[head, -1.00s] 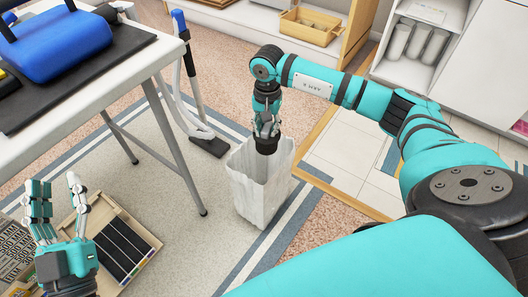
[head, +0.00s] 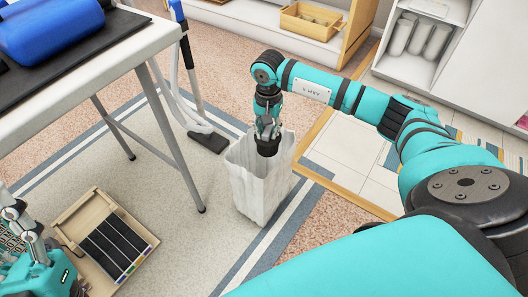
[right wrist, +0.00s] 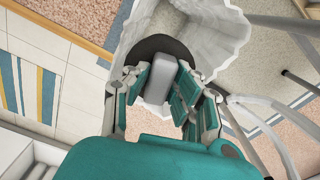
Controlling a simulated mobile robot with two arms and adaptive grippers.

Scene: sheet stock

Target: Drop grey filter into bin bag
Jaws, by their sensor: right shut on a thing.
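The grey filter (head: 267,147) shows as a dark round piece under my right gripper (head: 267,131) in the head view. In the right wrist view a light grey block (right wrist: 160,78) sits between the fingers of my right gripper (right wrist: 161,85), with a dark disc (right wrist: 178,47) beyond it. My right gripper is shut on the filter and holds it at the mouth of the white bin bag (head: 262,192). The bag stands upright and open on the floor; its rim also shows in the right wrist view (right wrist: 228,30). My left gripper (head: 20,228) is at the lower left, fingers apart, partly cut off.
A white table (head: 120,70) with a blue item (head: 50,28) stands at the left, its leg near the bag. A wooden tray with dark slots (head: 85,215) lies below it. A vacuum-like tool (head: 200,135) stands behind the bag. Shelves (head: 410,65) are at the back right.

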